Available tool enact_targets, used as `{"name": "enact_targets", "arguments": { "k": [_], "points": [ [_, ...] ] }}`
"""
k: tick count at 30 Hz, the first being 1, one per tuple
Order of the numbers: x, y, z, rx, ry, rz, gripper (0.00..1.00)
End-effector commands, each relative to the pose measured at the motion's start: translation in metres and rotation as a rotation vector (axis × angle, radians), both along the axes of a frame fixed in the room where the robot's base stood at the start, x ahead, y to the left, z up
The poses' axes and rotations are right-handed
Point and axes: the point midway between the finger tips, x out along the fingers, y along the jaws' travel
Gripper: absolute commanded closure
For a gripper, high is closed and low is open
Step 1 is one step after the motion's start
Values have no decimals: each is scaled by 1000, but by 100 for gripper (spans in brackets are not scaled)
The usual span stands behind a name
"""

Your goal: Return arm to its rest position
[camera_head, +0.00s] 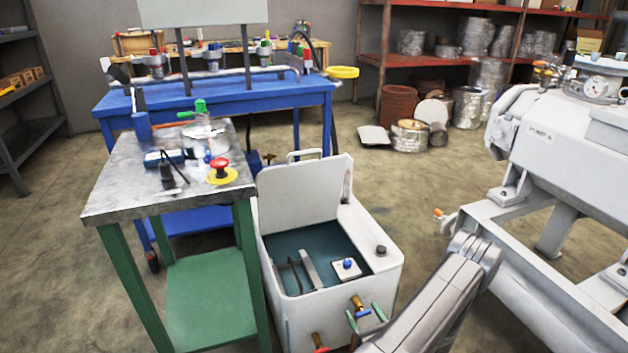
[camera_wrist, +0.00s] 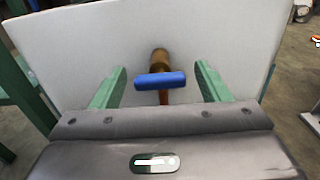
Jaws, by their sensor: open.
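My gripper (camera_head: 366,317) is open, with its two green fingers in front of the white machine (camera_head: 293,326). In the wrist view, the green fingers (camera_wrist: 160,74) stand apart on either side of a brass valve (camera_wrist: 160,58) with a blue handle (camera_wrist: 161,80). A gap shows on both sides of the handle, and nothing is held. The valve (camera_head: 358,302) juts from the machine's front wall. My grey arm comes in from the bottom right of the head view.
A second valve with a red handle (camera_head: 320,341) is lower left. A metal-topped table (camera_head: 120,195) with an emergency button (camera_head: 220,168) stands left. A large grey pump (camera_head: 545,130) on a frame stands right.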

Motion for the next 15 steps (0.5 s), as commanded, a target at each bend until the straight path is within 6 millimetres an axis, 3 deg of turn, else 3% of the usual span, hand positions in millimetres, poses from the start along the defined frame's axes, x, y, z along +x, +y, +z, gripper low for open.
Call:
{"name": "enact_targets", "arguments": {
  "k": [6, 15],
  "points": [
    [19, 7, -1, 0, -1, 2, 31],
    [22, 8, 0, -2, -2, 0, 31]
  ]
}}
